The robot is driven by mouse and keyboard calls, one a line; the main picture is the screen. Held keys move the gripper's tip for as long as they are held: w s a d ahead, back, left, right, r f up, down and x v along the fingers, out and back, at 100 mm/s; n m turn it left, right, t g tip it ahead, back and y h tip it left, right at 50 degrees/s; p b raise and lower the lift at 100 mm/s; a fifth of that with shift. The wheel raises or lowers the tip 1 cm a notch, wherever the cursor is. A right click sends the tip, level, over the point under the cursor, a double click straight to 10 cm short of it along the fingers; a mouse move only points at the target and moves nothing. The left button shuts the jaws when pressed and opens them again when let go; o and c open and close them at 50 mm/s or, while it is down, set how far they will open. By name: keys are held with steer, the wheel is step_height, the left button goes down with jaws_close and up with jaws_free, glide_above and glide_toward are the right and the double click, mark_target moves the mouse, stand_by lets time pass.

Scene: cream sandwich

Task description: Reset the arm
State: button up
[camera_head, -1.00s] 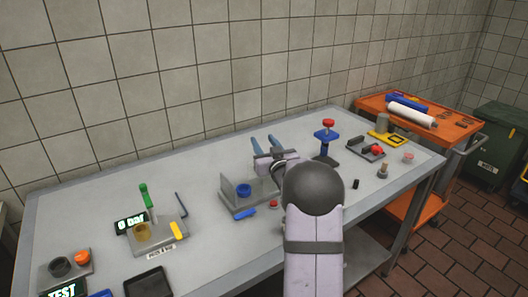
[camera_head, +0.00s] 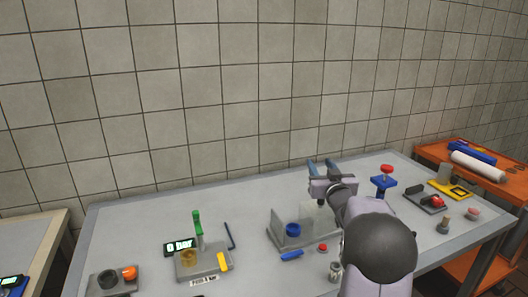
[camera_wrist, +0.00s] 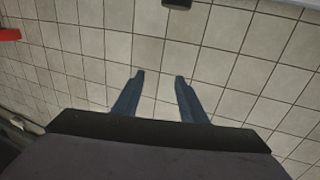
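My gripper (camera_head: 319,168) is above the back part of the grey table (camera_head: 130,215), with its two blue fingers pointing toward the tiled wall. In the wrist view the fingers (camera_wrist: 159,84) are spread apart with only wall tiles between them, so it is open and empty. My arm reaches in from the lower right of the head view and covers part of the table.
A grey fixture with a blue cup (camera_head: 293,230) stands just left of my arm. A pressure station with a green handle (camera_head: 198,224) is further left. A blue stand with a red knob (camera_head: 385,182) is right of my gripper. An orange cart (camera_head: 452,148) stands at the right.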

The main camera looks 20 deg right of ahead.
steer(key=s+r+m+g+h+p, duration=0.3)
steer(key=s+r+m+g+p, duration=0.55)
steer(key=s+r+p, duration=1.35)
steer(key=s+a+f+n+g+y+b, duration=0.4)
steer(key=a+f+b, duration=0.45)
steer(key=f, duration=0.75)
steer(key=s+a+f+n+g+y+b, duration=0.15)
steer(key=s+a+f+n+b, duration=0.4)
steer(key=a+f, duration=0.8)
steer(key=s+a+f+n+g+y+b, duration=0.25)
steer(key=s+a+f+b, duration=0.5)
steer(key=f, duration=1.05)
step_height(320, 180, up, 28)
steer(key=w+a+p, duration=0.1)
steer(key=a+p, duration=0.1)
steer(key=p, duration=2.5)
steer(key=shift+m+g, duration=0.25)
steer(key=shift+g, duration=0.2)
step_height(320, 180, down, 5)
steer(key=b, duration=0.5)
steer(key=shift+w+d+f, duration=0.15)
steer(key=shift+f, duration=0.05)
